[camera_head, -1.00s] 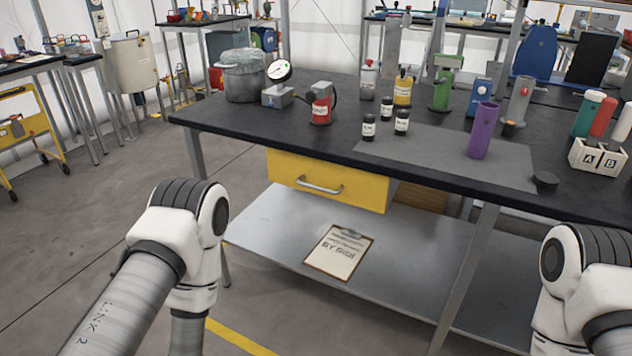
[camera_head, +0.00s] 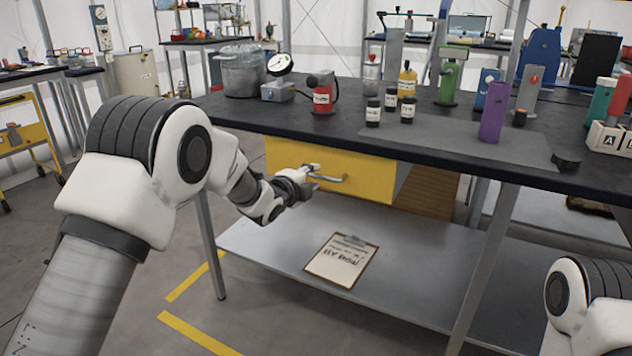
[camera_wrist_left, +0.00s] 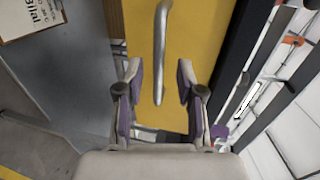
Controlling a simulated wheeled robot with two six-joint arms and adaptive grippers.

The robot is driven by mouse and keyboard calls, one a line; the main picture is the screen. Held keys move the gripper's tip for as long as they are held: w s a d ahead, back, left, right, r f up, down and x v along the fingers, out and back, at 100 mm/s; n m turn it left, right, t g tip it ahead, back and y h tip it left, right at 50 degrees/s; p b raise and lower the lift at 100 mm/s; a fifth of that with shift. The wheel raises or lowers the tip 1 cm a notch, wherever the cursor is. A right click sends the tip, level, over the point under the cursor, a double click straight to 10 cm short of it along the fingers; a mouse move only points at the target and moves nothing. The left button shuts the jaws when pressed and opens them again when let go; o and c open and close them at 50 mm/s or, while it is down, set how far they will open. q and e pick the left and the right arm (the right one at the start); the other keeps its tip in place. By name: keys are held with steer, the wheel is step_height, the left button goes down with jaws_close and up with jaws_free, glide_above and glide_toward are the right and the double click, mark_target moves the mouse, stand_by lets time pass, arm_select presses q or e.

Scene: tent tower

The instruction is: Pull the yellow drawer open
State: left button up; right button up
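The yellow drawer (camera_head: 360,174) hangs under the front edge of the dark-topped workbench. Its silver bar handle (camera_head: 332,179) runs across the front; the left part is partly hidden by my gripper. My left gripper (camera_head: 310,179) is at the handle's left part in the head view. In the left wrist view, the two fingers (camera_wrist_left: 157,80) stand wide apart. The handle (camera_wrist_left: 161,45) runs lengthwise in line with the gap between them, with yellow drawer front (camera_wrist_left: 141,35) on both sides. I cannot tell whether a finger touches it. My right gripper is out of view.
The bench top (camera_head: 250,118) overhangs the drawer and carries bottles, a purple cylinder (camera_head: 492,118) and a gauge (camera_head: 280,64). A metal shelf (camera_head: 400,285) with a clipboard (camera_head: 342,262) lies below. Floor in front of the bench is clear.

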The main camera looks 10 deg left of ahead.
arm_select(q)
steer(key=x, duration=0.3)
steer(key=shift+f, duration=0.1)
jaws_close()
steer(key=shift+s, duration=0.1)
